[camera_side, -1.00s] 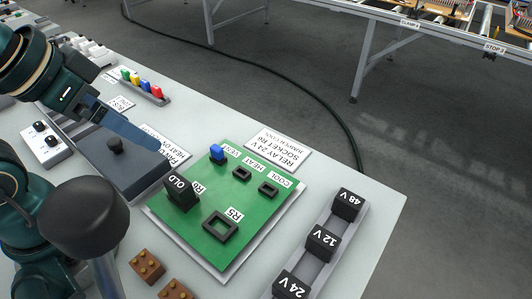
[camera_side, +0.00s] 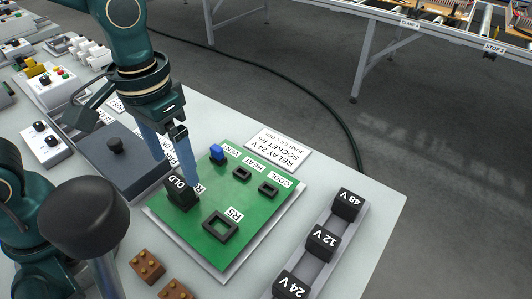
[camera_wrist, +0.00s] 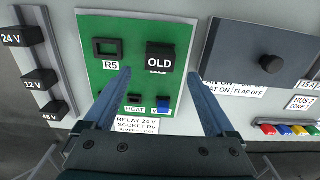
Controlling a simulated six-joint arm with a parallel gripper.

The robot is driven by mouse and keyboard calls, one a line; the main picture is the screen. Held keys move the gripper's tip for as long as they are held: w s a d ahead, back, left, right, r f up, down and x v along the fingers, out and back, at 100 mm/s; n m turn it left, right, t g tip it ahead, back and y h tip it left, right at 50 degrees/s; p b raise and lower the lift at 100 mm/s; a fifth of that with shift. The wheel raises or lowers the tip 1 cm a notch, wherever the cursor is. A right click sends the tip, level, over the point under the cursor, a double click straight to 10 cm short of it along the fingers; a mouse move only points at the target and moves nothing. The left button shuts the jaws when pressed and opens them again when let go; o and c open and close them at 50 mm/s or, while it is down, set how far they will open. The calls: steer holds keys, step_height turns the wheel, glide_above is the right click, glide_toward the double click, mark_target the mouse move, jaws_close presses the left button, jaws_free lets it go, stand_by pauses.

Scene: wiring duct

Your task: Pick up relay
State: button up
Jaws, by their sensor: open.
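Several black relays stand in a grey rack at the right of the side view: the 48 V relay (camera_side: 347,203), the 12 V relay (camera_side: 322,243) and the 24 V relay (camera_side: 291,285). A black block marked OLD (camera_side: 182,194) sits on the green board (camera_side: 255,215), beside the empty square socket R5 (camera_side: 220,226). My gripper (camera_side: 175,177) is open and empty, its blue fingers above and around the OLD block's area. In the wrist view the OLD block (camera_wrist: 160,57) lies ahead between the spread fingers (camera_wrist: 160,85). Contact is not visible.
A label card (camera_side: 279,148) reads relay 24 V, socket R6, jumper cool. A blue jumper (camera_side: 217,153) stands on the board near small sockets. A dark grey box with a knob (camera_side: 115,146) is left of the board. Brown blocks (camera_side: 148,265) lie in front.

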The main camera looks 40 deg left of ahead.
mark_target(179, 180)
steer(key=shift+f, duration=2.65)
steer(key=c, duration=1.3)
